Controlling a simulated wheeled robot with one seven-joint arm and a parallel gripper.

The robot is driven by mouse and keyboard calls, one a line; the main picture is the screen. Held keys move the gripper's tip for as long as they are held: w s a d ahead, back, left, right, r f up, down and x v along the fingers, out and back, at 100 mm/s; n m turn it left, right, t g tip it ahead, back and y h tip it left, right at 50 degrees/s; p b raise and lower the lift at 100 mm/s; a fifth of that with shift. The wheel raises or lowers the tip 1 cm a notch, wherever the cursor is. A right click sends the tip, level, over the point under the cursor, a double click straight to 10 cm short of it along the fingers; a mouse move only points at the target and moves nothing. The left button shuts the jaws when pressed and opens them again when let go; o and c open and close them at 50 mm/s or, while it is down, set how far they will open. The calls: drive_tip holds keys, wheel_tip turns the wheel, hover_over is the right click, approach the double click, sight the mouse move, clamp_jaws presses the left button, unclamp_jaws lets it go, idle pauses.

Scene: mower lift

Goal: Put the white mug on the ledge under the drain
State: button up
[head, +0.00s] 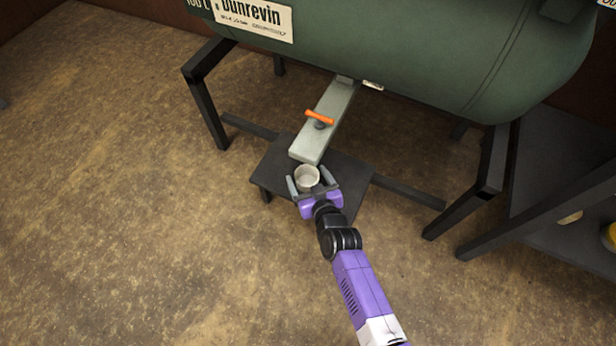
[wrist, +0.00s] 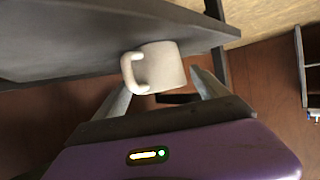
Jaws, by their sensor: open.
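The white mug (head: 307,178) is upright with its mouth up, at the black ledge (head: 350,172) just in front of the drain's near end. My gripper (head: 308,180) is open, with one finger on each side of the mug. In the wrist view the mug (wrist: 160,67) sits between the open fingers (wrist: 163,82), its handle towards the left, against the dark ledge (wrist: 60,50). Whether the fingers touch it is not clear. The drain (head: 326,120) is a pale grey square pipe with an orange valve handle (head: 319,117), running down from the green tank.
The green tank (head: 420,60) hangs above on black legs (head: 205,115), with low crossbars beside the ledge. A dark shelf (head: 560,170) with small items stands at the right. The brown floor (head: 110,200) is clear on the left.

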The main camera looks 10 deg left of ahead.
drive_tip(key=shift+r, duration=0.25)
drive_tip(key=p+v, duration=0.7)
drive_tip(key=v, duration=0.5)
drive_tip(key=shift+f, duration=0.2)
